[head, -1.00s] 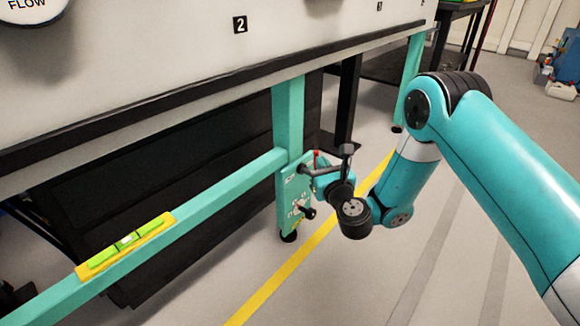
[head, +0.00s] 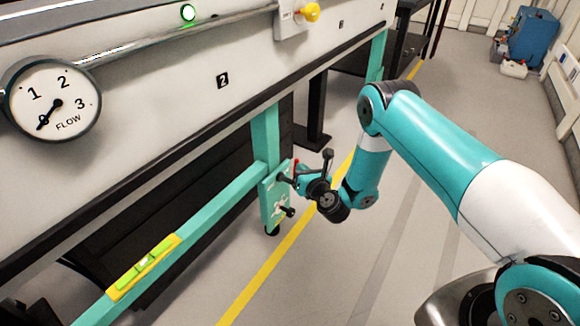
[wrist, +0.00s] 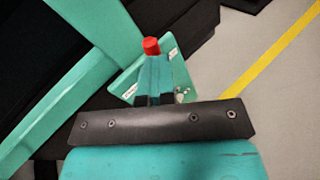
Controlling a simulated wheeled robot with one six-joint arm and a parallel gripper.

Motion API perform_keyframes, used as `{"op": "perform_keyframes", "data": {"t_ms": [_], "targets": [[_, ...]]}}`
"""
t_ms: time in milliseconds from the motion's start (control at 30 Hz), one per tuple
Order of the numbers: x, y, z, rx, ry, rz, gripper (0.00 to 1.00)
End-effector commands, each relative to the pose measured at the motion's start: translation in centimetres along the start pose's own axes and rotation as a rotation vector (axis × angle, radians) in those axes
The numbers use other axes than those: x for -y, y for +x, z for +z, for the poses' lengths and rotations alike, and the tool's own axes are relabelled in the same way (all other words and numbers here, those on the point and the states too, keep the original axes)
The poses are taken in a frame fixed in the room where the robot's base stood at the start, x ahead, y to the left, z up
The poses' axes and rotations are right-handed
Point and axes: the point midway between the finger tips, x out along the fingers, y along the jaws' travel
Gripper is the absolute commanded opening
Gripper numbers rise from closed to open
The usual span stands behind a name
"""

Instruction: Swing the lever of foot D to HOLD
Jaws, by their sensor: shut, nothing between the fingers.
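The foot's teal plate (head: 267,205) is at the lower end of a frame leg in the head view, and it also shows behind the fingers in the wrist view (wrist: 128,84). A red-tipped part (head: 295,164), apparently the lever's end, shows beside my gripper (head: 299,178). In the wrist view the red tip (wrist: 151,46) is just beyond my gripper's fingertips (wrist: 153,60); I cannot tell whether they touch. My fingers are shut with nothing between them. A dark knob (head: 289,211) sticks out low on the plate. The lever's body is largely hidden, and the plate's labels are unreadable.
A teal rail (head: 205,205) runs left from the leg, carrying a yellow-green level (head: 145,265). A flow gauge (head: 52,98) and a yellow knob (head: 310,12) are higher on the bench. Open floor with a yellow line (head: 262,278) lies to the right.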

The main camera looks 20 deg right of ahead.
Motion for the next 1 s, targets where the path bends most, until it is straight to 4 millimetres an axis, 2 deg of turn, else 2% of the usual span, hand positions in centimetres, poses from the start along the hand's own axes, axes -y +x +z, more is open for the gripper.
{"op": "perform_keyframes", "data": {"t_ms": [33,500,1000], "targets": [[0.3,0.4,0.9,0.01,0.009,0.003,0.0],[3.2,0.9,0.8,0.01,0.008,-0.011,0.0],[3.8,1.1,0.1,0.002,0.007,-0.009,0.0]]}}
